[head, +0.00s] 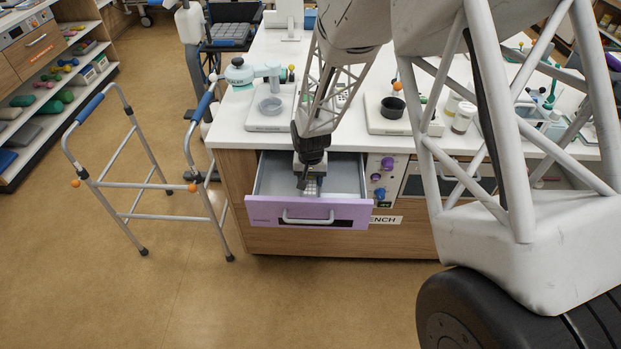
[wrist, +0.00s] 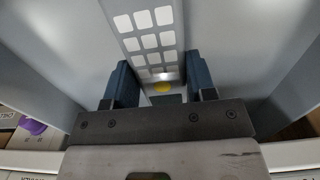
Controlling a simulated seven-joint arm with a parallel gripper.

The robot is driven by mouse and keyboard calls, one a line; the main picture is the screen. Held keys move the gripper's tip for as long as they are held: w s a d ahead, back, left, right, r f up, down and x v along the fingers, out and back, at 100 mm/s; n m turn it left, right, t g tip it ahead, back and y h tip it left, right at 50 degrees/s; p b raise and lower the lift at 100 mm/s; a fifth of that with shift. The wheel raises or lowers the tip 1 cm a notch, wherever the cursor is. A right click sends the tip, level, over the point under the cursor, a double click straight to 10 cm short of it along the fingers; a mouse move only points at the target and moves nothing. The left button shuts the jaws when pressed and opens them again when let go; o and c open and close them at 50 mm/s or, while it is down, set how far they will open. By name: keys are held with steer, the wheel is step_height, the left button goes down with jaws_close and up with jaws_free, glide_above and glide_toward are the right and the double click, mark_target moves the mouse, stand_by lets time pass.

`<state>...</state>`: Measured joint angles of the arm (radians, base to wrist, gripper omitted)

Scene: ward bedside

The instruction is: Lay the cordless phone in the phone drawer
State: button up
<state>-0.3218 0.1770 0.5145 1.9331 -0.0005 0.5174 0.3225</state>
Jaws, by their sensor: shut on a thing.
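The cordless phone (head: 311,187), grey with pale keys, is inside the open phone drawer, and its keypad fills the upper middle of the wrist view (wrist: 150,35). The drawer has a lilac front (head: 268,212) with a pale handle and grey inner walls. My gripper (head: 307,177) reaches down into the drawer from above and is shut on the phone. In the wrist view its blue fingers (wrist: 160,84) stand on either side of the phone. The phone's far end runs out of the wrist view. I cannot tell whether its underside touches the drawer floor.
The white counter (head: 231,128) above the drawer carries a teal-and-white device (head: 240,73), a tray with a black cup (head: 392,106) and several jars. Purple and blue knobs (head: 378,178) sit right of the drawer. A walking frame (head: 150,186) stands on the open floor at left.

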steer(key=shift+f, duration=0.3)
stand_by(0.4)
steer(key=o, duration=1.4)
steer(key=shift+r, duration=0.1)
steer(key=shift+r, duration=3.9)
